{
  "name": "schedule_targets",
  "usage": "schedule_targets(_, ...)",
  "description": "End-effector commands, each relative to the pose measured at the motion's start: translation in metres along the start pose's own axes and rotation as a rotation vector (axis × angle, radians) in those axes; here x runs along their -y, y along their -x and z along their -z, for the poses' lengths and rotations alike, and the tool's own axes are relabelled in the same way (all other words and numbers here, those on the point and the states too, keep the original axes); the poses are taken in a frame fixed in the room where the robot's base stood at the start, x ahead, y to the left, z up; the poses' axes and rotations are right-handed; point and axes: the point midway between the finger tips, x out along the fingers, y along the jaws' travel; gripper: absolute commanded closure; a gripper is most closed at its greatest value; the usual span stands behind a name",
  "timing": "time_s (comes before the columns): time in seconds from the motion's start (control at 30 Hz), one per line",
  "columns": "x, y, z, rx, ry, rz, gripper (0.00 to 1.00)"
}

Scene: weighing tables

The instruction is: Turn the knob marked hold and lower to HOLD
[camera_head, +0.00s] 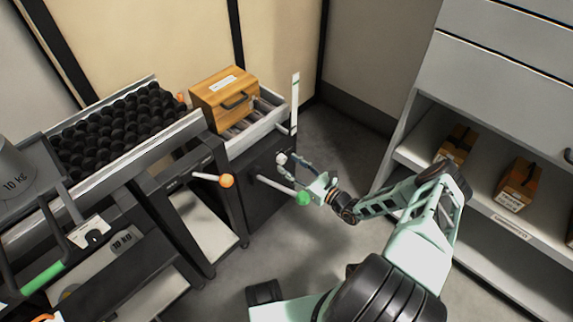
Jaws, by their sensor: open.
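A small pale round knob (281,159) is on the dark front of the right weighing table, below the roller top. Its markings are too small to read. My gripper (294,169) is open beside this knob, with its fingers reaching left towards the table front. I cannot tell whether a finger touches the knob. Another dark knob on a white plate (91,235) is on the left machine; its lettering is not readable either. I cannot tell from the picture which knob is marked hold and lower.
A lever with a green ball (303,198) sticks out just below my gripper, and one with an orange ball (226,181) is further left. A wooden box (224,97) sits on the rollers beside an upright white strip (295,103). Shelves with cartons (517,185) stand at the right.

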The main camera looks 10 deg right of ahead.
Motion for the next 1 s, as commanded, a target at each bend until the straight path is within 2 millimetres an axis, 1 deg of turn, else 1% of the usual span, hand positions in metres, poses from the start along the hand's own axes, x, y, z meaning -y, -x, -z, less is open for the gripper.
schedule_targets(0.03, 0.000, -0.007, 0.001, 0.001, 0.002, -0.002, 0.56)
schedule_targets(0.2, 0.000, -0.019, 0.000, 0.000, 0.002, -0.001, 0.56)
schedule_targets(0.5, 0.000, -0.021, -0.001, 0.000, 0.002, 0.000, 0.56)
schedule_targets(0.87, 0.000, -0.021, 0.000, 0.000, 0.002, 0.000, 0.95)
schedule_targets(0.9, 0.000, -0.021, 0.000, 0.000, 0.002, 0.000, 0.98)
schedule_targets(1.0, 0.000, -0.021, -0.001, 0.000, 0.020, 0.000, 0.98)
